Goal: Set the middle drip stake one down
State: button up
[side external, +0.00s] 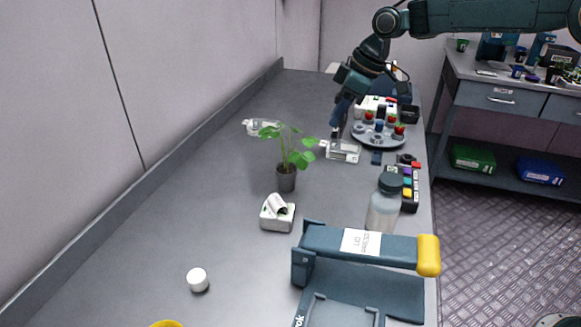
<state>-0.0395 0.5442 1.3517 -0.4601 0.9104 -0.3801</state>
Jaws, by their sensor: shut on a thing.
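My gripper (335,136) reaches down from the upper right, its tip just left of the round grey tray. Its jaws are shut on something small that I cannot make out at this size. They are close over a low clear-and-white box (344,151); I cannot tell whether they touch it. The round grey tray (366,142) carries several red berry-like things and dark blue pieces. I cannot pick out the drip stakes for certain in this view.
A white label-roll device (277,213), a capped bottle (384,207) and a sealer with a yellow end (365,245) stand nearer. The left bench is mostly clear.

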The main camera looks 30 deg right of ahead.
jog(key=s+a+f+n+g, duration=0.65)
jog(key=s+f+n, duration=0.4)
jog(key=n, duration=0.65)
jog(key=shift+s+a+f, duration=0.15)
jog(key=shift+f, duration=1.15)
jog(key=shift+s+a+f, duration=0.15)
jog(key=shift+f, duration=1.15)
jog(key=shift+s+a+f, duration=0.15)
jog(key=shift+f, duration=1.15)
jog(key=shift+f, duration=0.1)
jog(key=o, duration=0.9)
jog(key=shift+o, duration=0.3)
jog(key=v, duration=1.2)
jog(key=shift+r, duration=0.25)
